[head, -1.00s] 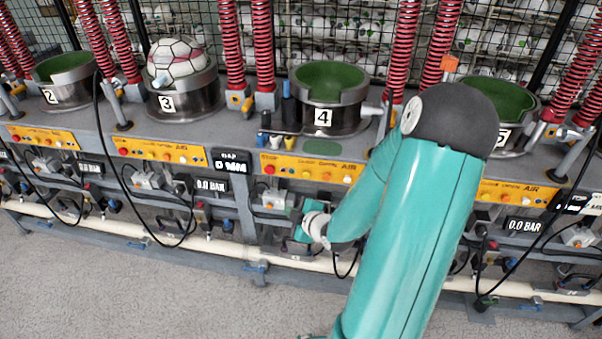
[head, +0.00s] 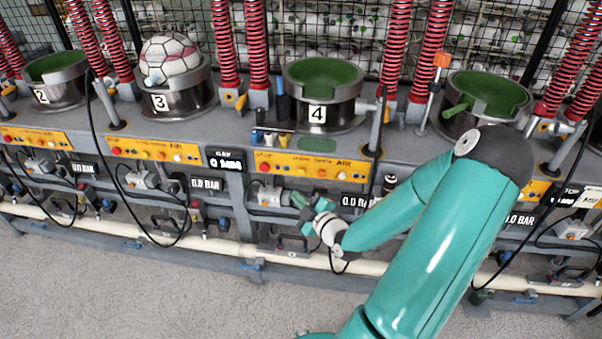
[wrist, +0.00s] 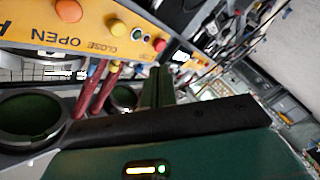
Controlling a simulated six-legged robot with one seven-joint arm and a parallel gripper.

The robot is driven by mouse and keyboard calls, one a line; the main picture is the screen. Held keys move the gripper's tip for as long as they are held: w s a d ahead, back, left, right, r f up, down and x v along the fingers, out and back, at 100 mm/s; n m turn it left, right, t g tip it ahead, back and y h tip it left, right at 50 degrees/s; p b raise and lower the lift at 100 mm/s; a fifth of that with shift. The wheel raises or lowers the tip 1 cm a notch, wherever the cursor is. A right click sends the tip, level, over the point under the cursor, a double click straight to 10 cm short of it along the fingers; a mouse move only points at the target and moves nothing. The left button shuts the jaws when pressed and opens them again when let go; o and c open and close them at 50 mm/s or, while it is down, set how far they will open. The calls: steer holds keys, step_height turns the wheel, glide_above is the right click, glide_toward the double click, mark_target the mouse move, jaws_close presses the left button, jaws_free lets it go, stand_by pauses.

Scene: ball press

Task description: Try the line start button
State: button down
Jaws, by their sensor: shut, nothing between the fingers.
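The yellow button panel (head: 312,166) of station 4 is on the front of the bench in the head view. The wrist view shows a yellow panel close up, with an orange button (wrist: 69,10), a yellow one (wrist: 118,27), a small dark ringed one (wrist: 137,34) and a red one (wrist: 160,45). I read "OPEN" and "CLOSE" upside down there. I cannot tell which is the line start button. My gripper (wrist: 157,75) is shut and empty, its tips just apart from the panel near the red button. In the head view my gripper (head: 306,207) is low in front of the bench.
Moulds 2 (head: 55,90), 4 (head: 322,112) and 5 (head: 487,115) are empty; mould 3 (head: 180,102) holds a ball (head: 170,55). Black cables (head: 128,185) hang in front of the bench. A cream pipe (head: 205,243) runs below. The grey floor (head: 130,295) is clear.

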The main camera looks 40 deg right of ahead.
steer(key=w+d, duration=0.4)
steer(key=d, duration=0.1)
steer(key=shift+d, duration=0.15)
steer(key=shift+w, duration=0.1)
stand_by(1.9)
steer(key=shift+w+d, duration=0.2)
steer(key=shift+d, duration=0.15)
steer(key=shift+w+d, duration=0.3)
steer(key=shift+d, duration=0.1)
stand_by(0.7)
stand_by(0.3)
steer(key=shift+s+a, duration=0.55)
steer(key=shift+a, duration=0.15)
steer(key=s+a, duration=0.1)
steer(key=a, duration=0.1)
steer(key=s+a, duration=0.2)
stand_by(0.4)
